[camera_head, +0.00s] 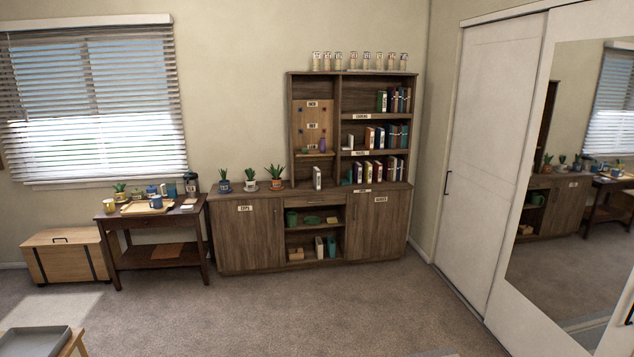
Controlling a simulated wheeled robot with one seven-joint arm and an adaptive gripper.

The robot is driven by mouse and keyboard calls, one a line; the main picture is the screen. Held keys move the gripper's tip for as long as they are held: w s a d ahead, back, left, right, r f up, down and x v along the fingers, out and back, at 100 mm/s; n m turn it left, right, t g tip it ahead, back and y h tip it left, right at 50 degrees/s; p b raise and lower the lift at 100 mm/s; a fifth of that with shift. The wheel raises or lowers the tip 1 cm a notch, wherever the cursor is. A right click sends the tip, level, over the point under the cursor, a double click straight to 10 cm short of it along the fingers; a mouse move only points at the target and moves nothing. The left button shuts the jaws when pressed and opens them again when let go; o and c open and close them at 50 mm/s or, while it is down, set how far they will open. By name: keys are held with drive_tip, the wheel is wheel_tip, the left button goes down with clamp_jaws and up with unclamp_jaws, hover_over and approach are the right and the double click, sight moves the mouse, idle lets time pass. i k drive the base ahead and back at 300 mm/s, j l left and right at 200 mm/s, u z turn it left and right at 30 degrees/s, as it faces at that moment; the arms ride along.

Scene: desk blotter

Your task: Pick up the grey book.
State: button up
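I cannot single out one clearly grey book. Another pale book (319,247) stands on the sideboard's lower open shelf, beside a teal book (331,246). More books in several colours stand upright on the hutch shelves, too small to tell each colour. My gripper is not in view.
The sideboard (248,246) stands against the back wall, with potted plants (250,179) on its left. A side table (147,221) with mugs and a tray, and a wooden chest (65,262), are further left. Carpet in front is clear. A grey tray (36,341) is at lower left.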

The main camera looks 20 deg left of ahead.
sight(317, 178)
drive_tip(key=i+j+u, duration=0.45)
drive_tip(key=i+u, duration=0.15)
drive_tip(key=i, duration=0.15)
drive_tip(key=i+j+u, duration=0.1)
drive_tip(key=i+u, duration=0.4)
drive_tip(key=i, duration=1.95)
drive_tip(key=i+j+z, duration=0.1)
drive_tip(key=i+z, duration=0.2)
drive_tip(key=i, duration=0.35)
drive_tip(key=i+j+z, duration=0.25)
drive_tip(key=i, duration=0.4)
drive_tip(key=i+j+z, duration=0.3)
drive_tip(key=i, duration=0.3)
drive_tip(key=i+j+z, duration=0.25)
drive_tip(key=i+j, duration=0.7)
